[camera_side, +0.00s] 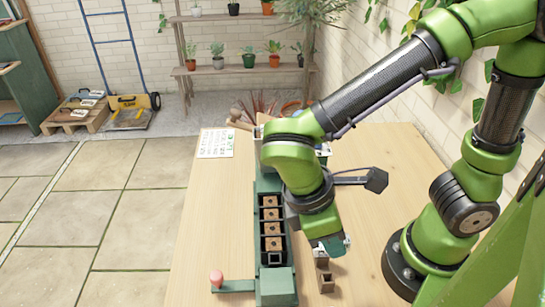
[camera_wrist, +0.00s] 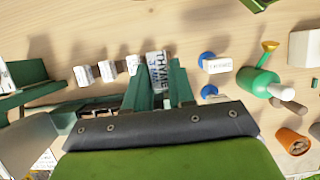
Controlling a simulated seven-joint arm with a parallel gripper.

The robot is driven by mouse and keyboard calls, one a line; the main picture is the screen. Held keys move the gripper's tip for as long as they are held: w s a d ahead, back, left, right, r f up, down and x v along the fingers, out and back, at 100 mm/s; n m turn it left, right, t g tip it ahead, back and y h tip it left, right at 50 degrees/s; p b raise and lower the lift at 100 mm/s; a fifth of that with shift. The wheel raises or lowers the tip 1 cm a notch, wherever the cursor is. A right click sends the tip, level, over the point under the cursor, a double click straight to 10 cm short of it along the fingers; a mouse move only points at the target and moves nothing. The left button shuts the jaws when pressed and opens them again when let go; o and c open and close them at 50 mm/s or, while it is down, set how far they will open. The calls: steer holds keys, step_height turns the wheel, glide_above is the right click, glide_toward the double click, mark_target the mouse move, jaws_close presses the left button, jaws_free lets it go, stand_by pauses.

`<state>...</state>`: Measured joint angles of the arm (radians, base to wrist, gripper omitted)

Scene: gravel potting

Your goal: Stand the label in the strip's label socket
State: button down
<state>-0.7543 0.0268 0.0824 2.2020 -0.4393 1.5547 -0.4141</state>
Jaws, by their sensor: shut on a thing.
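My gripper (camera_wrist: 160,88) is shut on a white label (camera_wrist: 157,68) printed "THYME", held between its two green fingers. In the side view my gripper (camera_side: 333,246) hangs just right of the green strip (camera_side: 277,290), over the table. The strip is a long green row of square cells, several with brown blocks and a dark one near the front. The label is apart from the strip. I cannot tell which opening is the label socket; my arm covers part of the strip's far end.
Small brown blocks (camera_side: 325,283) stand below my gripper. A pink knob (camera_side: 216,278) sits on a green bar left of the strip. In the wrist view lie a green watering can (camera_wrist: 258,82), a terracotta pot (camera_wrist: 292,140) and several small white-faced pieces (camera_wrist: 108,71). The table's left front is mostly clear.

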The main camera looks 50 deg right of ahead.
steer(key=c, duration=1.6)
jaws_free()
jaws_close()
steer(key=w+a+r+m+t+y, duration=0.1)
steer(key=w+a+m+t+y, duration=0.2)
steer(key=m, duration=1.5)
steer(key=w+m+t+y, duration=0.3)
steer(key=w+m, duration=0.2)
steer(key=m, duration=1.3)
steer(key=shift+s+f, duration=0.15)
steer(key=shift+f, duration=0.9)
steer(key=shift+s+f, duration=0.1)
steer(key=shift+f, duration=0.95)
